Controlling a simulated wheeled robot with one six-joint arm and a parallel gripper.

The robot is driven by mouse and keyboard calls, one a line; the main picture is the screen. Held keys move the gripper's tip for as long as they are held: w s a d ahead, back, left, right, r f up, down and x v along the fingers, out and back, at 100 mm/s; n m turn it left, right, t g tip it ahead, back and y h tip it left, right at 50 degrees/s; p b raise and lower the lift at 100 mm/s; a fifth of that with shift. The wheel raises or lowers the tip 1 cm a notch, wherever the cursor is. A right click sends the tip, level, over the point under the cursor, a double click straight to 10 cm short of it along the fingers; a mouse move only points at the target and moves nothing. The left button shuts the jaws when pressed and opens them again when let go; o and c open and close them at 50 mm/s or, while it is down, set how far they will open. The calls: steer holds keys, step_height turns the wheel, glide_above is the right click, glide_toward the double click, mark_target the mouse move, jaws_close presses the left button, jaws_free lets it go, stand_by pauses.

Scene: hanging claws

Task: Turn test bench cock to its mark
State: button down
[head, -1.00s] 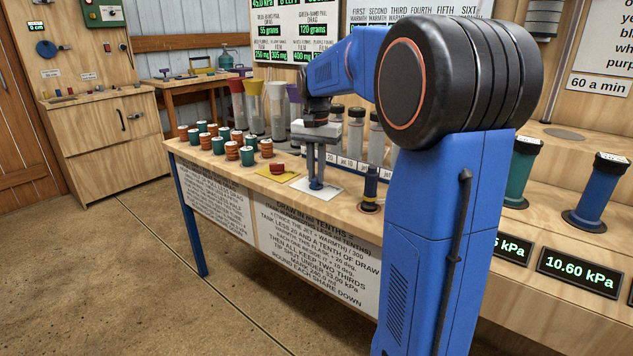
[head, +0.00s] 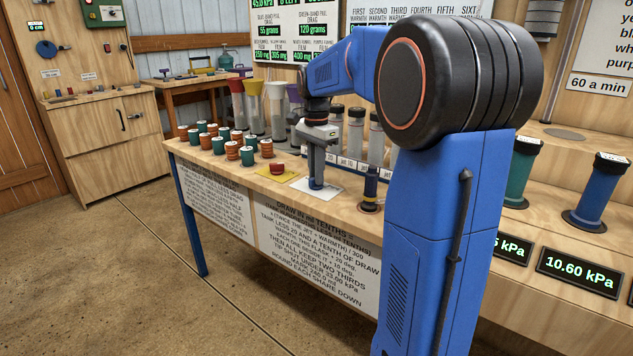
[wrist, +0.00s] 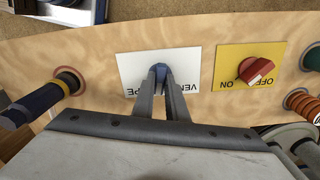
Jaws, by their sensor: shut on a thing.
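A blue cock (wrist: 159,68) stands on a white plate (wrist: 132,66) on the wooden bench. The plate's printed letters are partly covered by my fingers, and any mark on it is hidden or too small to tell. My gripper (head: 317,185) points straight down over the plate and is shut on the blue cock. In the wrist view my gripper (wrist: 160,80) has one finger on each side of the cock. The white plate also shows in the head view (head: 335,188).
A red knob (wrist: 257,71) on a yellow ON/OFF plate (wrist: 229,57) is close beside the white plate. A dark blue post with a yellow band (wrist: 45,97) stands on the other side. Several orange and green spools (head: 232,150) and tubes are nearby.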

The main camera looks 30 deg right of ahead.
steer(key=shift+m, duration=0.3)
steer(key=m, duration=0.5)
steer(key=c, duration=1.4)
jaws_free()
steer(key=shift+c, duration=0.2)
steer(key=shift+r, duration=0.15)
steer(key=shift+r, duration=2.9)
steer(key=s+a+f+n+t, duration=0.1)
steer(key=s+a+f+n, duration=0.4)
steer(key=s, duration=0.5)
steer(key=s+a+f+n+t, duration=0.2)
steer(key=s+a+f+n, duration=0.3)
steer(key=s+n, duration=0.4)
steer(key=s+a+f+n+t, duration=0.1)
steer(key=s+a+f+n, duration=0.4)
steer(key=s+n, duration=0.3)
steer(key=s, duration=0.3)
steer(key=shift+s+a+t, duration=0.15)
steer(key=shift+a+t, duration=0.15)
steer(key=shift+t, duration=0.1)
